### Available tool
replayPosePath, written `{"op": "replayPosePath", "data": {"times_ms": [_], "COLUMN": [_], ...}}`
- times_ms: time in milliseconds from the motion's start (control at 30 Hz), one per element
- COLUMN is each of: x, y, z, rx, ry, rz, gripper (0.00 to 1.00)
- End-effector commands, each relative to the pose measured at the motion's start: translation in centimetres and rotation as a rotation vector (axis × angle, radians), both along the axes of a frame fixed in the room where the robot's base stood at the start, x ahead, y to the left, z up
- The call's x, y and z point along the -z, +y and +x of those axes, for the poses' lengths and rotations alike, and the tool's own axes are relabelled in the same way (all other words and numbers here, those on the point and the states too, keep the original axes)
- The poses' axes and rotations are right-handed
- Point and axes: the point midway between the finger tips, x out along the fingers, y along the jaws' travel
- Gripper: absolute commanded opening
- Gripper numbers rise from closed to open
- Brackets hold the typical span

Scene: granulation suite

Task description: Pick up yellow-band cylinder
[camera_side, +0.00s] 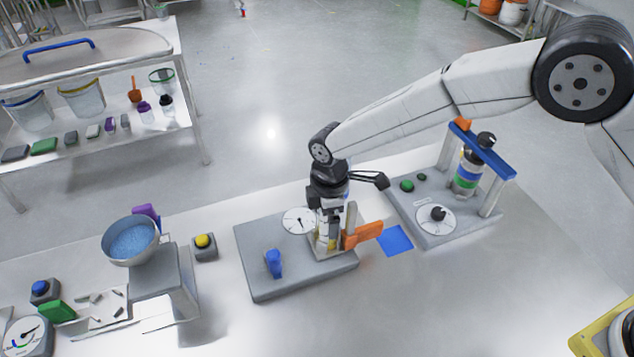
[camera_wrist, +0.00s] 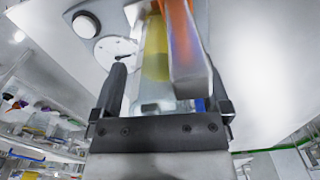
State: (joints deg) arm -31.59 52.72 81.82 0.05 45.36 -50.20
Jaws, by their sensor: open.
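A pale cylinder with a yellow band (camera_side: 331,241) stands in the small fixture on the grey base plate, partly hidden by my gripper and the fixture's posts. In the wrist view its yellow part (camera_wrist: 155,52) shows between my fingers, with an orange lever (camera_wrist: 186,55) in front of its right side. My gripper (camera_side: 328,208) points down just over the cylinder in the side view. In the wrist view my gripper (camera_wrist: 166,75) is open, with one dark finger on each side of the cylinder. Contact cannot be made out.
The orange lever (camera_side: 363,234) juts right from the fixture. A blue knob (camera_side: 274,263) and a dial (camera_side: 299,221) are on the same plate. A blue square (camera_side: 395,240) lies to the right, before another station (camera_side: 443,232). A bowl of blue granules (camera_side: 131,242) stands left.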

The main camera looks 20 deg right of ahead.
Motion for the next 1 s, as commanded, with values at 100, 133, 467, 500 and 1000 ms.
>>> {"op": "replayPosePath", "data": {"times_ms": [100, 133, 467, 500, 1000], "x": [-0.02, -0.02, -0.03, -0.03, -0.07], "y": [0.00, 0.00, 0.00, 0.00, 0.01], "z": [0.00, 0.00, 0.00, -0.01, 0.02], "rx": [0.000, 0.000, 0.000, 0.000, 0.000], "ry": [0.000, 0.000, 0.000, 0.000, -0.001], "rz": [0.000, 0.000, 0.000, 0.000, 0.000], "gripper": [0.97, 0.97, 0.62, 0.49, 0.00]}}
